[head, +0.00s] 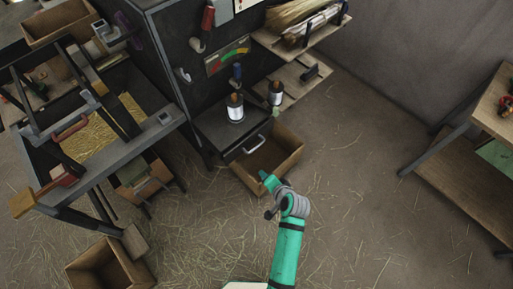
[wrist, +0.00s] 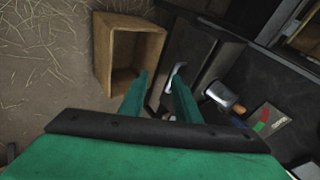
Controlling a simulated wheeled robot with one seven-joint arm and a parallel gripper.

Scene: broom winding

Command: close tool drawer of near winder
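The near winder (head: 180,60) is a tall dark cabinet at the upper middle of the head view. Its tool drawer (head: 212,128) is a dark box jutting out low on the front, with a pale bar handle (head: 254,145). I cannot tell exactly how far it is pulled out. My gripper (head: 266,178) is in front of and below the handle, at the end of my green arm. In the wrist view, the handle (wrist: 178,73) shows just beyond the fingertips, near the right one. The two green fingers (wrist: 158,78) are apart, with nothing between them.
An open cardboard box (head: 270,160) stands on the floor beside the drawer. A cluttered workbench (head: 110,150) is at left, a wooden table (head: 465,165) at right.

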